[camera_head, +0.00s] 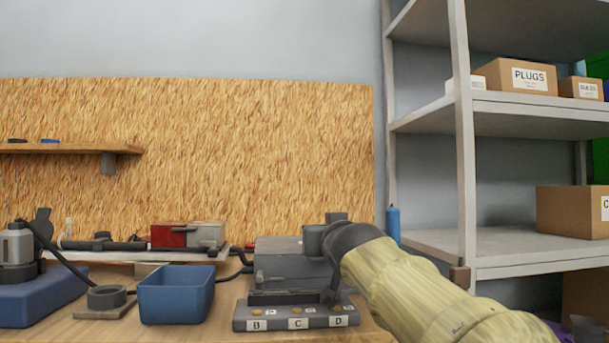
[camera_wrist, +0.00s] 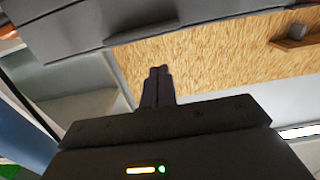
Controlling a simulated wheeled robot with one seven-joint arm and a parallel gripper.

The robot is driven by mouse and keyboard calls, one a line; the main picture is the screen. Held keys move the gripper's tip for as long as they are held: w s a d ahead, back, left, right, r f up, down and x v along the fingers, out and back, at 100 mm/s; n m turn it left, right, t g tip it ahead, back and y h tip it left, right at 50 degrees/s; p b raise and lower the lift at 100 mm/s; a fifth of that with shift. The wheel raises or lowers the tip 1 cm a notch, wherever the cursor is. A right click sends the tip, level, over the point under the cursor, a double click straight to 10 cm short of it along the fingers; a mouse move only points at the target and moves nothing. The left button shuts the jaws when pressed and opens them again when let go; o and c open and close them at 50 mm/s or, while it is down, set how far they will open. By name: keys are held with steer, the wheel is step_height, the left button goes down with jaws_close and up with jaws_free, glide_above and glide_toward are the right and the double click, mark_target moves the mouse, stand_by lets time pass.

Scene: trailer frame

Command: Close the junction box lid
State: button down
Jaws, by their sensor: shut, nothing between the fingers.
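The grey junction box (camera_head: 288,262) sits on the bench at the centre of the head view, behind a grey strip (camera_head: 298,317) labelled B, C and D. Its upper grey panel looks like the lid, but I cannot tell its angle. My arm comes in from the lower right and overlaps the box's right side. My gripper (camera_wrist: 158,72) shows in the wrist view with its two dark fingers together and nothing between them. In the head view the fingertips are not clear against the dark box. I cannot tell whether they touch it.
A blue bin (camera_head: 177,296) and a dark ring on a small plate (camera_head: 106,300) stand left of the box. A red and beige block (camera_head: 187,235) lies behind them. A blue bottle (camera_head: 393,222) and metal shelving (camera_head: 462,150) with cartons stand to the right.

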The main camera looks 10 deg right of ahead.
steer(key=shift+s+f+b, duration=0.2)
steer(key=shift+f+b, duration=0.4)
steer(key=shift+f, duration=0.1)
steer(key=shift+r, duration=0.1)
